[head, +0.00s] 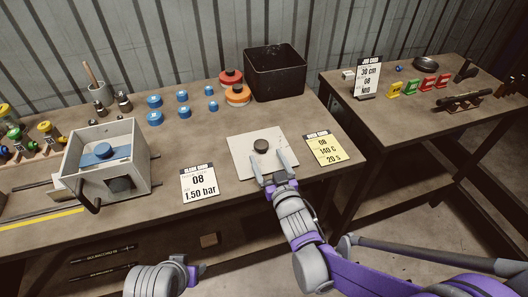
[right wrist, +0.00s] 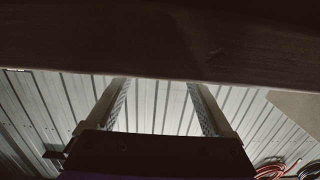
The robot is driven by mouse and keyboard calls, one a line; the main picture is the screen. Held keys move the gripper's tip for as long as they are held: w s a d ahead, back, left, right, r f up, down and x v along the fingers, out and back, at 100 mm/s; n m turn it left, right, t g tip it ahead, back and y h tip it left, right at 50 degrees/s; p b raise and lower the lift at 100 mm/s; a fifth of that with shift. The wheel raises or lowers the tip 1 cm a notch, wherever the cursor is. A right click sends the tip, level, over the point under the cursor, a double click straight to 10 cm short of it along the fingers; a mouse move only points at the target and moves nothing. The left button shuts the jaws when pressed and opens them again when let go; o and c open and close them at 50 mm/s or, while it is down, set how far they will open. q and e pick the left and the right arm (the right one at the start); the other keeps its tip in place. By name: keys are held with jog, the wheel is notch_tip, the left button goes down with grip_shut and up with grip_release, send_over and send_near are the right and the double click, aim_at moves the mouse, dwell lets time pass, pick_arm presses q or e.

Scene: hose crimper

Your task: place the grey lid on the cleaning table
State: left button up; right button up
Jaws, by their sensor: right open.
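A small dark grey round piece (head: 261,146), which looks like the lid, lies on a pale square plate (head: 240,160) on the left table. My right gripper (head: 268,156) is open and empty at the near side of this piece, its fingers pointing toward it over the plate. In the right wrist view both fingers (right wrist: 160,90) stand wide apart with nothing between them, and the lid does not show. Part of my left arm is at the bottom of the head view; its gripper's jaws (head: 195,273) are not clear.
Cards (head: 199,183) flank the plate. Left are a grey box press (head: 105,160) and blue caps (head: 183,112); behind are red and orange discs (head: 237,94) and a black bin (head: 275,73). A second table (head: 400,120) stands right, across a gap.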

jog(key=v, duration=0.8)
jog(key=s+d+f+m+g+h, duration=0.2)
jog(key=s+d+f+g+h, duration=0.1)
jog(key=d, duration=0.3)
jog(key=s+d+f+m+g+h, duration=0.1)
jog(key=s+d+f+g+h, duration=0.15)
jog(key=s+d, duration=0.2)
jog(key=s+d+f+g, duration=0.1)
jog(key=s+f+g, duration=0.1)
jog(key=s, duration=0.4)
jog(key=s+d+f+g, duration=0.2)
jog(key=s+g, duration=0.2)
jog(key=s, duration=0.2)
jog(key=shift+d+m, duration=0.25)
jog(key=shift+m, duration=0.05)
